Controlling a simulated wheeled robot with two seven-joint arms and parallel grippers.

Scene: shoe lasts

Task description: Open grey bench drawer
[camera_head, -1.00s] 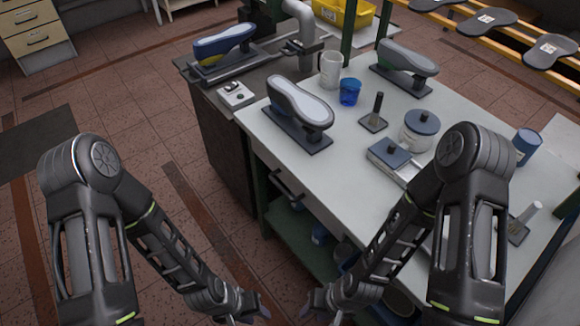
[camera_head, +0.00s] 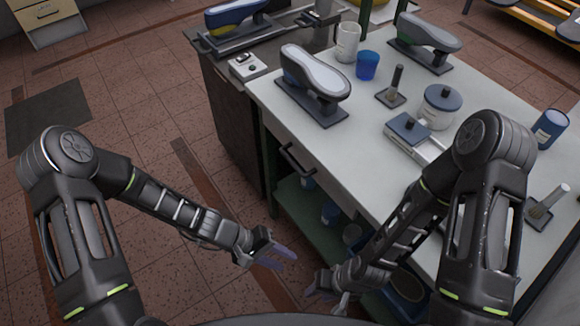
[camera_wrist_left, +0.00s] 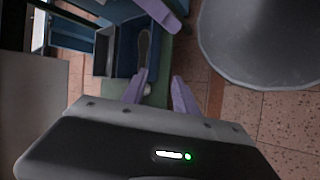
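The bench (camera_head: 365,160) has a pale grey top. Its drawer (camera_head: 327,184) is set below the left edge of the top and has a black bar handle (camera_head: 297,160). The drawer front looks flush with the bench, so it appears shut. My left gripper (camera_head: 286,257) is below the handle in the picture and apart from it. Its purple fingers are spread with nothing held, as the left wrist view (camera_wrist_left: 158,78) also shows. My right gripper (camera_head: 318,292) is low in front of the bench, close to the left one; its fingers are too dark and small to read.
Shoe lasts on stands (camera_head: 315,75), a white mug (camera_head: 348,40), a blue cup (camera_head: 367,65) and a lidded pot (camera_head: 440,105) are on the bench top. A green lower shelf (camera_head: 300,205) holds cans and bins. Open floor (camera_head: 130,110) lies left of the bench.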

